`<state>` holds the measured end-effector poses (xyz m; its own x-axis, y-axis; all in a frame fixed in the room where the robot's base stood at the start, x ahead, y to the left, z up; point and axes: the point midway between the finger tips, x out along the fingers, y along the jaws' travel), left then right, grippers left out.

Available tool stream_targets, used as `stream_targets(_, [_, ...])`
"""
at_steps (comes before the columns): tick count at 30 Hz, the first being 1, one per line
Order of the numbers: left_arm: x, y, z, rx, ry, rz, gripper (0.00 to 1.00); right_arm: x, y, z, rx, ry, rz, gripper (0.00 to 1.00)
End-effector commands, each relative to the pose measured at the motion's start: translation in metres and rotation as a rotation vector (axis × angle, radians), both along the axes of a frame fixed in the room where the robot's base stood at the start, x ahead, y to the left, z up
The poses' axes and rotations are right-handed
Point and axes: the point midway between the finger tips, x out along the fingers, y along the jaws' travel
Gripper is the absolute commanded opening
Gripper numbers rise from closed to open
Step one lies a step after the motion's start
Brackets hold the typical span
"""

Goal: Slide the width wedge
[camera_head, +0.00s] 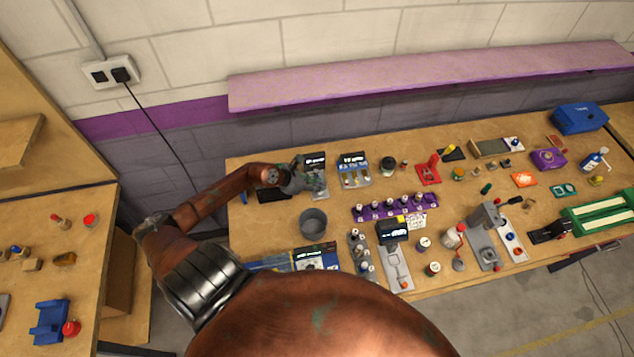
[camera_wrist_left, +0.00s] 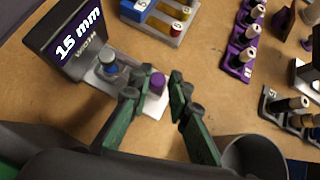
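A small grey device with a dark display (camera_wrist_left: 80,35) reading "15 mm" stands on the bench; in the head view it (camera_head: 315,161) is near the back left. On its grey base (camera_head: 321,191) are a blue-green knob (camera_wrist_left: 107,64) and a purple knob (camera_wrist_left: 157,83) by a pale plate (camera_wrist_left: 157,106). I cannot tell for sure which part is the width wedge. My left gripper (camera_wrist_left: 154,88) is open, with its green fingers on either side of the purple knob in the wrist view; contact is unclear. In the head view the left gripper (camera_head: 299,180) hides part of the device. My right gripper is not in view.
A grey cup (camera_head: 313,223) stands in front of the device, close to the gripper in the wrist view. A purple peg rack (camera_head: 392,207) and many other items fill the bench further right.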

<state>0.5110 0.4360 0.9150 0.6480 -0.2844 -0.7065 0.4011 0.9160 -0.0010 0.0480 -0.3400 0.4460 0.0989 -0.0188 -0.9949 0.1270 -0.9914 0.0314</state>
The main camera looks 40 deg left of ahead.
Motion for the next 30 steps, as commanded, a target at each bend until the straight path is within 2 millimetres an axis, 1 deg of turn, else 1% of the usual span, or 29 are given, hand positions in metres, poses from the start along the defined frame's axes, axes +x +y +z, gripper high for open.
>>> stream_targets(12, [-0.001,0.0,-0.001,0.0,0.002,-0.001,0.21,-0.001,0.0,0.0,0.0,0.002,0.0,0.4])
stream_targets(17, [-0.006,0.003,0.005,0.002,0.002,-0.001,0.21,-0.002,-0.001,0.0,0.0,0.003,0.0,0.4])
stream_targets(20, [-0.016,0.008,0.015,0.002,0.002,0.0,0.21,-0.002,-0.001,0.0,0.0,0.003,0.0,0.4])
stream_targets(30, [-0.062,0.027,0.063,0.002,0.006,-0.002,0.21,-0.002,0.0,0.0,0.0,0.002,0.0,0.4])
